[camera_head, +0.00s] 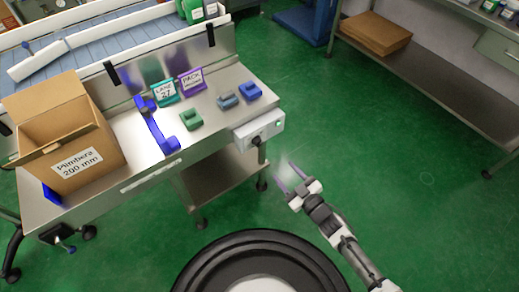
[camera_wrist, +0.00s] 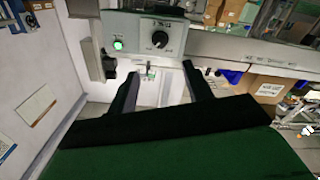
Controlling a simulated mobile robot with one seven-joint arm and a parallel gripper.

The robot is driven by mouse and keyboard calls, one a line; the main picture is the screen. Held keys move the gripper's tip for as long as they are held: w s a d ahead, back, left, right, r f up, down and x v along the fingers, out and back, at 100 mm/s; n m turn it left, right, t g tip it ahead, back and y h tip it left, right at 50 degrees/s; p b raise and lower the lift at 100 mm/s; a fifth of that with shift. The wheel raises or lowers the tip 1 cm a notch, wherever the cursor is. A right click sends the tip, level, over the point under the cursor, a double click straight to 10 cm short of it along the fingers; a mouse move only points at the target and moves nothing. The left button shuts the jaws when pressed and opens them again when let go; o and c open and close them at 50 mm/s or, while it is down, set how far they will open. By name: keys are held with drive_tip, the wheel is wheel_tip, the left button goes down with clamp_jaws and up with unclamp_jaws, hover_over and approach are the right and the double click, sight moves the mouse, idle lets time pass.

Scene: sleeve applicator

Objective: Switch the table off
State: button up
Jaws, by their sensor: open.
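The steel table (camera_head: 222,88) stands at the left in the head view. A light grey control box (camera_head: 247,134) is fixed at its near right corner. The box also shows at the top of the wrist view (camera_wrist: 138,29). It carries a green lit button (camera_wrist: 118,44) and a black round knob (camera_wrist: 159,39). My gripper (camera_head: 288,174) is open and empty, to the lower right of the box and apart from it. In the wrist view my gripper's two fingers (camera_wrist: 162,80) are spread, with the box beyond and above them.
On the table are an open cardboard box (camera_head: 75,155), a blue bracket (camera_head: 155,125), a green block (camera_head: 191,119), blue blocks (camera_head: 228,101) and two small signs (camera_head: 190,82). A shelf unit (camera_head: 440,85) stands at the right. The green floor between is clear.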

sight(260, 145)
drive_tip(key=p+x, duration=0.2)
drive_tip(key=x, duration=1.1)
drive_tip(key=shift+w, duration=0.1)
drive_tip(key=c, duration=1)
drive_tip(key=shift+o, duration=0.2)
drive_tip(key=shift+a+f, duration=0.1)
